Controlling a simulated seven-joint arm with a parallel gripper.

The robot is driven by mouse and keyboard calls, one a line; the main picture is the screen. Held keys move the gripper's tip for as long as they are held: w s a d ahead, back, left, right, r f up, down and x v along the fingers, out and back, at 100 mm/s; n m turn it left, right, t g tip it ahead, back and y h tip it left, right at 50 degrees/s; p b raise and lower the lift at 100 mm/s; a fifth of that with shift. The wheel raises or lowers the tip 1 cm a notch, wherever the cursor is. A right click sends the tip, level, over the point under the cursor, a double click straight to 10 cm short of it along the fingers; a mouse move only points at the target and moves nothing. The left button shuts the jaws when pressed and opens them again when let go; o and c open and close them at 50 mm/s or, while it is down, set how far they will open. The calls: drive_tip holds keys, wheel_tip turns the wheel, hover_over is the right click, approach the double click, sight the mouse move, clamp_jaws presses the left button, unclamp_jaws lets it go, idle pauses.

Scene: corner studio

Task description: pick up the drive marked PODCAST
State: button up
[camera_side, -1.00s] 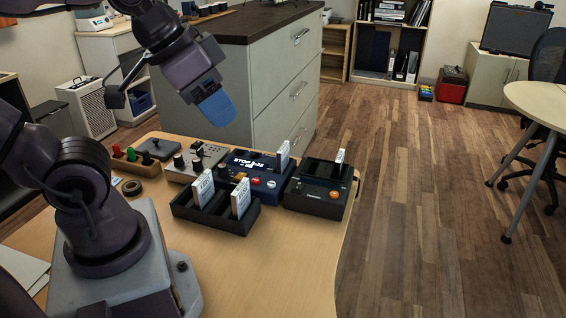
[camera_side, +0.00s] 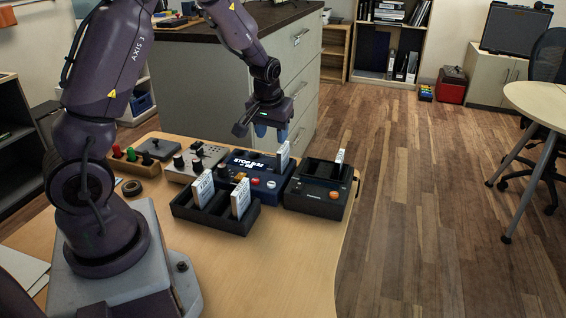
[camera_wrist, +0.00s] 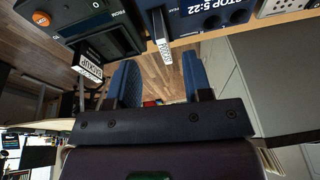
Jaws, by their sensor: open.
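Several white labelled drives show in the side view. Two drives stand upright in a black rack (camera_side: 212,221), one on the left (camera_side: 203,187) and one on the right (camera_side: 241,199). Another drive (camera_side: 282,157) stands in the blue machine (camera_side: 251,178), and one (camera_side: 340,156) in the black machine (camera_side: 318,198). The last two also show in the wrist view, at the blue machine (camera_wrist: 163,40) and at the black one (camera_wrist: 88,66). My gripper (camera_side: 269,132) is open and empty, blue fingers pointing down, above and behind the blue machine.
A cabinet with drawers (camera_side: 290,90) stands behind. The table's front is clear.

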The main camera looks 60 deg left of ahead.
sight(283, 147)
drive_tip(key=shift+n+t+y, duration=0.4)
drive_tip(key=shift+n+t, duration=0.1)
drive_tip(key=shift+t, duration=0.2)
drive_tip(key=w+a+f, duration=0.1)
drive_tip(key=f, duration=0.1)
drive_tip(key=w+a+f, duration=0.1)
drive_tip(key=w+f, duration=0.1)
drive_tip(key=w+a+f, duration=0.1)
drive_tip(key=a+f, duration=0.1)
drive_tip(key=shift+w, duration=0.4)
drive_tip(key=x, duration=0.4)
drive_tip(key=shift+s+a, duration=0.2)
drive_tip(key=shift+w+a+f, duration=0.15)
drive_tip(key=shift+w+f, duration=0.05)
drive_tip(key=shift+f, duration=0.35)
clamp_jaws()
